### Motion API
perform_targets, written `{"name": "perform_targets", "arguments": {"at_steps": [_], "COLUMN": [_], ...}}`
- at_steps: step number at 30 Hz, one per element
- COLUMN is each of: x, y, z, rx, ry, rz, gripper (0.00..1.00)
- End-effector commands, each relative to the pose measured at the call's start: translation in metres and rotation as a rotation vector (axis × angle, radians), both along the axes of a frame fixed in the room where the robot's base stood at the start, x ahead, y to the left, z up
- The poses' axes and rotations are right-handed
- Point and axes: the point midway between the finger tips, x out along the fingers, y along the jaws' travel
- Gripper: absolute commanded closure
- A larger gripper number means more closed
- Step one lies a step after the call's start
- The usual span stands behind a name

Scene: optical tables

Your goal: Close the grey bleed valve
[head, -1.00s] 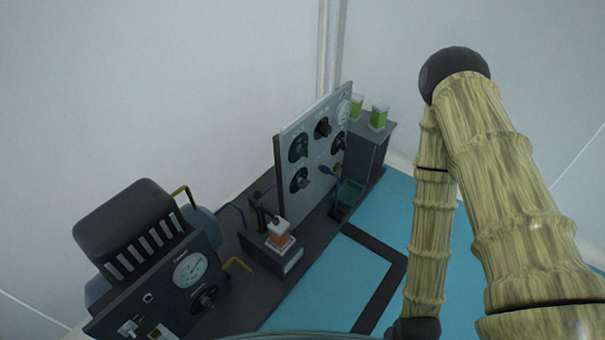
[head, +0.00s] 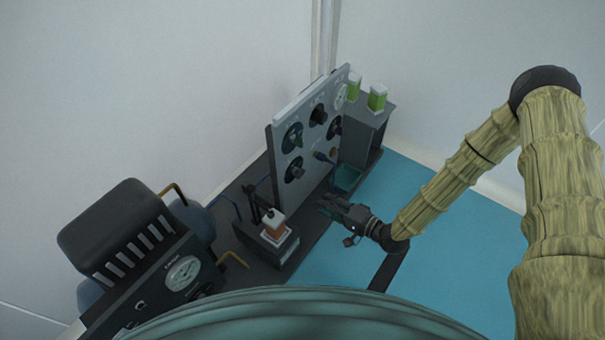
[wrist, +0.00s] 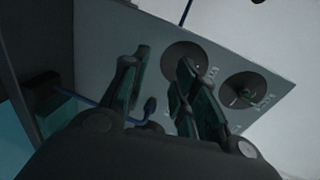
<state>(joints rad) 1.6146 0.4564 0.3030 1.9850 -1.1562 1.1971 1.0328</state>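A grey upright panel (head: 308,150) carries several round dark knobs, among them a lower one (head: 294,170), a left one (head: 291,138) and an upper one (head: 318,114). I cannot tell which is the grey bleed valve; labels are too small to read. My gripper (head: 328,205) is in front of the panel's lower part, fingers towards it, apart from the knobs. In the wrist view my gripper (wrist: 162,88) is open and empty between its fingers. Two dark round dials (wrist: 244,91) show on the panel beyond and right of the fingers, one partly behind them.
A small block with an orange and white top (head: 274,226) stands left of my gripper. A dark machine with a gauge (head: 183,272) is at the front left. Green-and-white containers (head: 377,98) stand at the back. A blue cable (wrist: 105,112) runs near the fingers.

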Motion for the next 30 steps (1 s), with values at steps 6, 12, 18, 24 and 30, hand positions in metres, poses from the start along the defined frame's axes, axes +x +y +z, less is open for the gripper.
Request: {"name": "perform_targets", "arguments": {"at_steps": [6, 12, 18, 24, 30], "x": [0.023, 0.031, 0.048, 0.067, 0.082], "y": [-0.009, -0.001, 0.023, 0.050, 0.069], "z": [0.029, 0.033, 0.031, 0.031, 0.032], "rx": [0.166, 0.192, 0.190, 0.190, 0.189], "ry": [-0.050, -0.057, -0.058, -0.058, -0.056], "rz": [0.021, 0.032, 0.033, 0.033, 0.032], "gripper": [0.71, 0.71, 0.71, 0.71, 0.71]}}
